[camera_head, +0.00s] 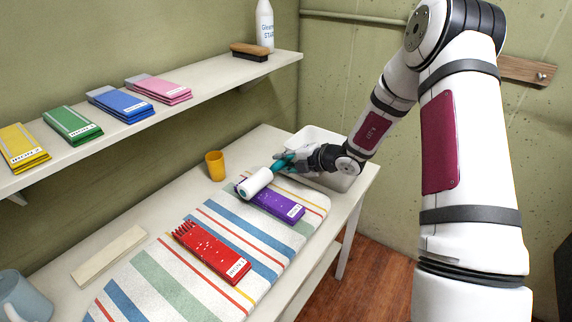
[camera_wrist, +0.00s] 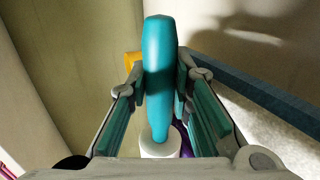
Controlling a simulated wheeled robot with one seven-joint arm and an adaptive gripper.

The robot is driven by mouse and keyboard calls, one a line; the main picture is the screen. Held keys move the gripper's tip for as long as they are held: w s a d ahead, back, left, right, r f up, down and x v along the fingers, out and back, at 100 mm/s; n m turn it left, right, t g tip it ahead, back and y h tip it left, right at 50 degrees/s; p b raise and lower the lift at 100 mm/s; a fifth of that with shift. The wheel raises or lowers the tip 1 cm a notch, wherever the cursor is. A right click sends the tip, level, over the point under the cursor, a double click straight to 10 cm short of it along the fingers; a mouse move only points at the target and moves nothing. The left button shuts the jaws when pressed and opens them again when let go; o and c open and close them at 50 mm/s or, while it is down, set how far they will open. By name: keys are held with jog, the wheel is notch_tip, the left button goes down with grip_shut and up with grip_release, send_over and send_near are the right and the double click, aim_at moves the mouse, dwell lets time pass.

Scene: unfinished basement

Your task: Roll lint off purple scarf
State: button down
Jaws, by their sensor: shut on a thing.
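The purple scarf (camera_head: 272,205) lies folded flat on the striped mat (camera_head: 224,222), with a white tag at its near end. My gripper (camera_head: 296,160) is shut on the teal handle of the lint roller. The roller's white head (camera_head: 255,183) is over the far end of the purple scarf; I cannot tell whether it touches. In the wrist view the teal handle of the lint roller (camera_wrist: 160,70) stands between the fingers, and a little purple shows beside the white head. A red scarf (camera_head: 212,250) with white specks lies nearer on the mat.
A yellow cup (camera_head: 215,166) stands behind the mat. A white bin (camera_head: 325,148) is at the table's far right end. A pale strip (camera_head: 110,255) lies at left, near a blue mug (camera_head: 20,298). The shelf (camera_head: 215,82) holds folded scarves, a brush and a bottle.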

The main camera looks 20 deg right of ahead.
jog(key=shift+w+a+b, duration=0.3)
jog(key=shift+w+a, duration=0.25)
jog(key=shift+w, duration=0.25)
jog(key=shift+w+a+b, duration=0.3)
jog(key=shift+w+a, duration=0.25)
jog(key=shift+w, duration=0.2)
jog(key=shift+s+d, duration=0.1)
jog(key=shift+s+d+p, duration=1.1)
jog(key=shift+s+d, duration=0.4)
jog(key=shift+s, duration=0.65)
jog(key=shift+s+d+p, duration=1.1)
jog(key=shift+s+d, duration=0.35)
jog(key=shift+s, duration=0.7)
jog(key=shift+s+d+p, duration=1.1)
jog(key=shift+s+d, duration=0.4)
jog(key=shift+s, duration=0.65)
